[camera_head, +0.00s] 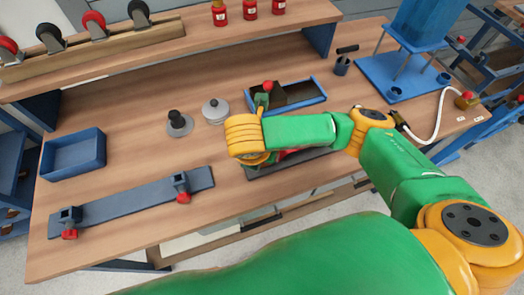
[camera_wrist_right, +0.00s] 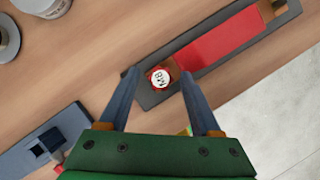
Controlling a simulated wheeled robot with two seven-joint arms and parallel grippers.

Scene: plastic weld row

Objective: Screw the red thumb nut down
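In the right wrist view a small round nut with a white top marked M8 and a red rim (camera_wrist_right: 159,77) sits at the near end of a red bar (camera_wrist_right: 220,47) on a dark base plate (camera_wrist_right: 281,22). My right gripper (camera_wrist_right: 160,74) is open, and the nut appears between its two fingertips. I cannot tell how far the tips are above the plate. In the head view my right wrist and forearm cover the nut and most of the fixture; part of the dark base plate (camera_head: 262,172) shows. My left gripper is not in view.
A blue-grey bar with two red-knobbed clamps (camera_head: 130,203) lies at the left front. A blue tray (camera_head: 75,170), two grey discs (camera_head: 179,124) (camera_head: 215,111) and a blue box (camera_head: 315,97) stand around. A red-tipped lever (camera_head: 267,87) rises just behind my wrist.

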